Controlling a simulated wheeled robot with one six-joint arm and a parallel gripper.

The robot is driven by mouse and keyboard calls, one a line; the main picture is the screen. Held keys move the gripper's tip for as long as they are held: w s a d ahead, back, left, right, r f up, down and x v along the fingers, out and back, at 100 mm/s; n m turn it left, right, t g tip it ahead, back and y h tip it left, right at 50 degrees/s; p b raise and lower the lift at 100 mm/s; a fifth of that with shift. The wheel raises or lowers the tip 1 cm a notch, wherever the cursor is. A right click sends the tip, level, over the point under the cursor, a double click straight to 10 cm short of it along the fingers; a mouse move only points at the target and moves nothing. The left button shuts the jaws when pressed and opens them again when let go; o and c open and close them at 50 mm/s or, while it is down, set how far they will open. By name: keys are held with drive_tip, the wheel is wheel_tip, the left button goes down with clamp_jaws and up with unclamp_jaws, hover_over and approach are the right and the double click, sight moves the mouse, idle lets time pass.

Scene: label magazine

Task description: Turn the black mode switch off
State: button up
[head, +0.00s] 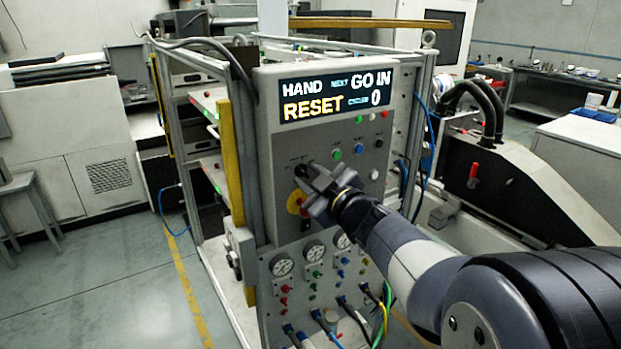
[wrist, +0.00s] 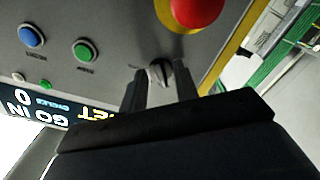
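The black mode switch (wrist: 160,72) is a small knob on the grey panel in the wrist view, with its upper part visible between the fingers. My gripper (wrist: 158,86) has one finger on each side of the knob, with the fingers apart. The right finger looks very close to the knob; I cannot tell whether it touches. In the head view my gripper (head: 306,178) is at the panel face, below the display, and it largely hides the switch. The display (head: 335,93) reads HAND, NEXT GO IN, RESET, CYCLES 0.
A red emergency button (wrist: 197,10) on a yellow plate (head: 294,203) is close to the switch. A green button (wrist: 86,50) and a blue button (wrist: 31,36) are on the panel too. Gauges (head: 314,250) and hoses (head: 352,318) are below my gripper.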

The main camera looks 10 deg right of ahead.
clamp_jaws()
drive_tip(key=shift+f+n+b, duration=0.1)
drive_tip(key=shift+n+b, duration=0.25)
drive_tip(key=shift+n, duration=0.05)
drive_tip(key=shift+n+b, duration=0.65)
drive_tip(key=shift+n, duration=0.35)
drive_tip(key=shift+d+n+b, duration=0.1)
drive_tip(key=shift+n+b, duration=0.8)
drive_tip(key=shift+n, duration=0.8)
unclamp_jaws()
drive_tip(key=v, duration=1)
drive_tip(key=shift+s, duration=0.4)
